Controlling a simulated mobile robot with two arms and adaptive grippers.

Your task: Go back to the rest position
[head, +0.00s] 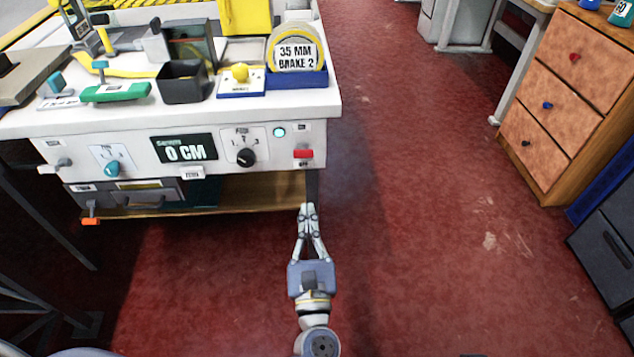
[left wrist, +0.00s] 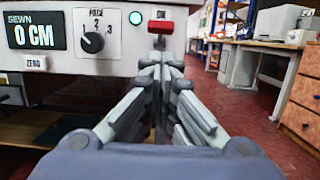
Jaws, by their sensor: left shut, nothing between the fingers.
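My left gripper (head: 307,212) is shut and empty. It is in front of the right end of the white machine bench (head: 225,131), over the red floor and lower than the control panel. In the left wrist view its fingers (left wrist: 162,62) meet just below the red switch (left wrist: 160,27). I cannot tell from the pictures whether they touch anything. The red switch also shows in the head view (head: 303,153), above and beyond the fingertips. My right gripper is in neither view.
The panel has a display reading 0 CM (head: 184,148), a black dial (head: 246,157) and a lit green button (head: 279,132). A yellow tape roll (head: 295,42) stands on the bench top. A wooden drawer cabinet (head: 566,90) stands at right. The red floor (head: 420,200) between is clear.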

